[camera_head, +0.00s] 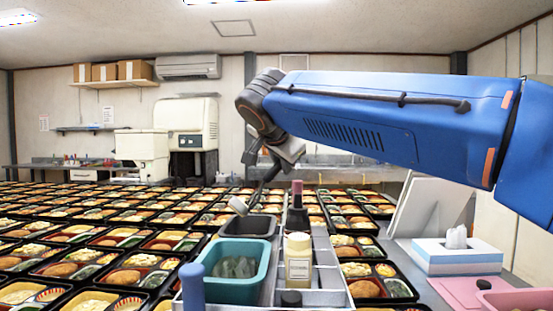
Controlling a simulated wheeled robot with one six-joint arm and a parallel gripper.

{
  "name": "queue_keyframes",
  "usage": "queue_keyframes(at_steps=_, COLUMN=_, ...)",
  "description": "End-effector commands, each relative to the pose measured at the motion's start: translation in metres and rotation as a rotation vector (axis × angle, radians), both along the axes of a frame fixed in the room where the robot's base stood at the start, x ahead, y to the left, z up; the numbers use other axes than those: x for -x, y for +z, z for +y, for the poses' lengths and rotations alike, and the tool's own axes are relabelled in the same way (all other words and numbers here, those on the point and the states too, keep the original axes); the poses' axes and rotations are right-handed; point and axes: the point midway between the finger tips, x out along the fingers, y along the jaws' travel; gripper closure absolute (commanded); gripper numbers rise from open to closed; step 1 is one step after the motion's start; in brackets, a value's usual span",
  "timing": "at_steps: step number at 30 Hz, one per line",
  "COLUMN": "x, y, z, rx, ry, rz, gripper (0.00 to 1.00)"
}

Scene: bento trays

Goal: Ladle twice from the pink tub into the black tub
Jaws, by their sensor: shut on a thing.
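My gripper (262,168) hangs from the blue arm at the picture's middle. It is shut on the thin dark handle of a ladle (239,206). The ladle slants down to the left, and its pale bowl shows just above the back left rim of the black tub (262,218). Whether the bowl holds anything is too small to tell. The black tub stands in the grey rack, and its inside is mostly hidden by its walls. A pink tub (515,297) is cut off at the bottom right corner, its contents barely visible.
A teal tub (264,262) with translucent contents stands in front of the black tub. A cream-labelled bottle (298,262), a dark bottle (297,212) and a blue upright handle (192,288) stand close by. Bento trays fill the table. A tissue box (457,258) sits right.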

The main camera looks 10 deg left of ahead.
Motion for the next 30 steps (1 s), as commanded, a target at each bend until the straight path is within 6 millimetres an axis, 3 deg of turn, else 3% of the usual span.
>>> queue_keyframes(at_steps=30, x=-0.021, y=-0.057, z=-0.032, rx=-0.338, ry=-0.001, rz=0.220, gripper=1.00)
